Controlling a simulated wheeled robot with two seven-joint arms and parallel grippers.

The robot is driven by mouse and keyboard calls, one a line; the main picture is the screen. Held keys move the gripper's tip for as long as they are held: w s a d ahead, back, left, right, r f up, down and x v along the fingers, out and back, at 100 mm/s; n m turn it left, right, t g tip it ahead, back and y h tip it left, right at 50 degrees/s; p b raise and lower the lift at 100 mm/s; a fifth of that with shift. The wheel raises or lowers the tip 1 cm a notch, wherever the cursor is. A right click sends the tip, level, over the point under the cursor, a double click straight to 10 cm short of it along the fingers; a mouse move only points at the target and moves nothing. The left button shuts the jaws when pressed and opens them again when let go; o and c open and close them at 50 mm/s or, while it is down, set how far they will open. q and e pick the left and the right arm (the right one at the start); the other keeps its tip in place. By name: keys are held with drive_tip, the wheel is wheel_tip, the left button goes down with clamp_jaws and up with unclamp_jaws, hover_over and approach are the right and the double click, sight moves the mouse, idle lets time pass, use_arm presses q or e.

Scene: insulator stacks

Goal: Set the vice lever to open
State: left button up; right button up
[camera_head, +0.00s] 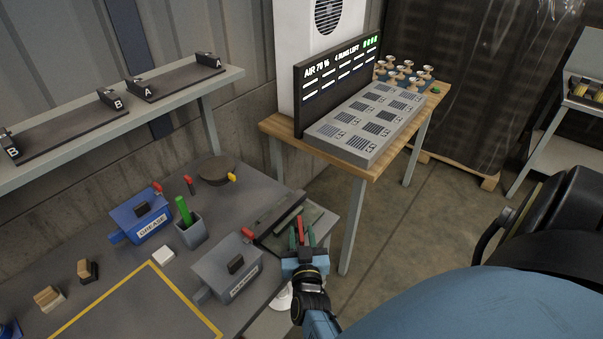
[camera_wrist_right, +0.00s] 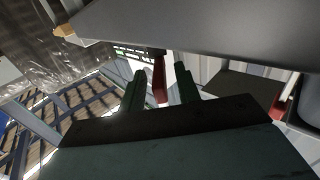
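The vice (camera_head: 277,217) is a dark grey block with long jaws at the right edge of the workbench. A red lever (camera_head: 300,228) stands at its near right side, and it also shows in the wrist view (camera_wrist_right: 159,78). My right gripper (camera_head: 301,238) is at this lever, with its green fingers on either side of it. In the wrist view my right gripper (camera_wrist_right: 160,85) is open, with a gap between the lever and each finger. The lever's lower end is hidden by the gripper. My left gripper does not show.
A grey box (camera_head: 228,272) with a red knob stands left of the gripper. A blue box marked GREASE (camera_head: 141,219) and a cup with a green item (camera_head: 190,230) stand behind it. A wooden table (camera_head: 366,179) with a grey panel stands beyond.

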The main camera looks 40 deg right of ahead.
sight(302, 234)
wheel_tip(302, 234, up, 10)
drive_tip(key=p, duration=1)
